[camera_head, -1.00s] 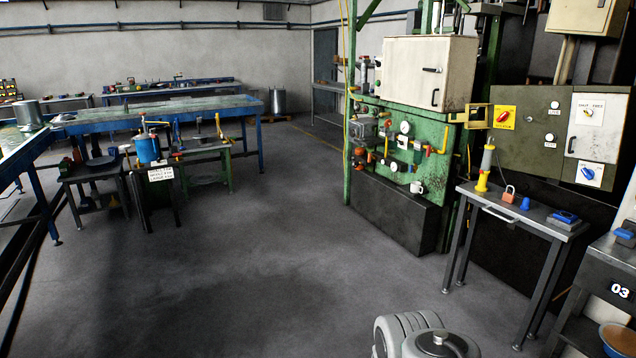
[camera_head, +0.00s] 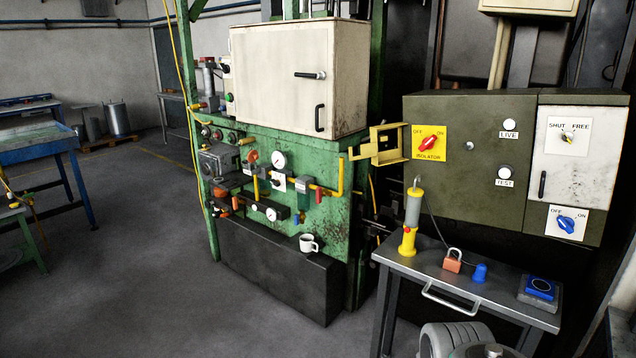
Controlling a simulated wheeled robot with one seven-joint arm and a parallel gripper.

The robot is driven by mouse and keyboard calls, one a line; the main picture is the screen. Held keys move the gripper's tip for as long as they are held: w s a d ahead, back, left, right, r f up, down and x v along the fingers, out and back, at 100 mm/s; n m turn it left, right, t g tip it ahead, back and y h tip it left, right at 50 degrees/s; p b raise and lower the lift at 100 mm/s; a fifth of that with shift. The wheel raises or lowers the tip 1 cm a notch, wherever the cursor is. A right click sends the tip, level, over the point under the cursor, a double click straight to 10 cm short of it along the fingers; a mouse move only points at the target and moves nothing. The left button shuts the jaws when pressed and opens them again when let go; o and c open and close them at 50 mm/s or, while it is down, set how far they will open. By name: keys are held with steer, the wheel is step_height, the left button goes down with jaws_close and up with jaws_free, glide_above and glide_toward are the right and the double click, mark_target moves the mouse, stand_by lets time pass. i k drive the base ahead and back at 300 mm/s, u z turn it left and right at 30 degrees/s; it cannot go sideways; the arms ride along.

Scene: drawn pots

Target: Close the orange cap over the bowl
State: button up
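On the left of the green panel (camera_head: 325,225) I see small orange parts: one (camera_head: 251,157) by the round gauge and another (camera_head: 222,197) under a grey box (camera_head: 222,160). They are too small for me to tell whether one is the cap, or whether a bowl is among them. My gripper is out of view. Only grey rounded parts of my own arm (camera_head: 450,338) show at the bottom edge.
The floor (camera_head: 130,270) at left is clear.

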mark_target(252, 156)
steer(key=u, duration=0.4)
steer(key=i, duration=2.4)
steer(key=u, duration=1.05)
steer(key=i, duration=0.7)
steer(key=u, duration=0.25)
